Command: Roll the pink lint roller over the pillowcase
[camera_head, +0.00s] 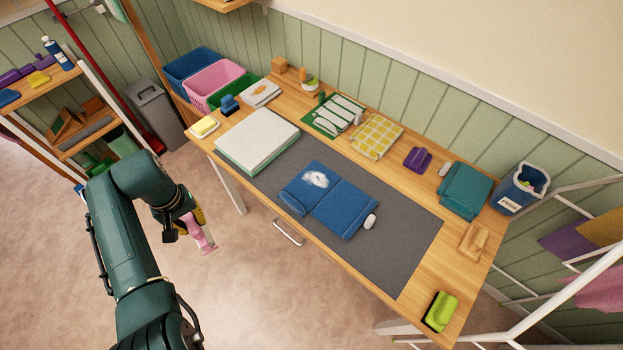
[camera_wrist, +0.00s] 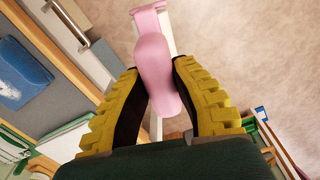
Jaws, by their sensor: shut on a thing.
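The pink lint roller (camera_head: 206,241) is in my gripper (camera_head: 190,222), held in the air off the table's front left side, above the floor. In the wrist view my gripper (camera_wrist: 158,72) has its yellow-backed fingers on both sides of the roller's pink handle (camera_wrist: 153,60), with the roller end at the top. The blue pillowcase (camera_head: 340,207) lies flat on the grey mat, apart from the roller. A white fuzzy patch (camera_head: 316,179) is on its upper left part. The pillowcase also shows at the left of the wrist view (camera_wrist: 22,70).
The grey mat (camera_head: 400,256) covers the table's middle. A white small object (camera_head: 370,220) sits at the pillowcase's right edge. A white folded stack (camera_head: 257,138) lies left of it. A green brush (camera_head: 440,312) is at the near right corner. A white drying rack (camera_head: 540,325) stands right.

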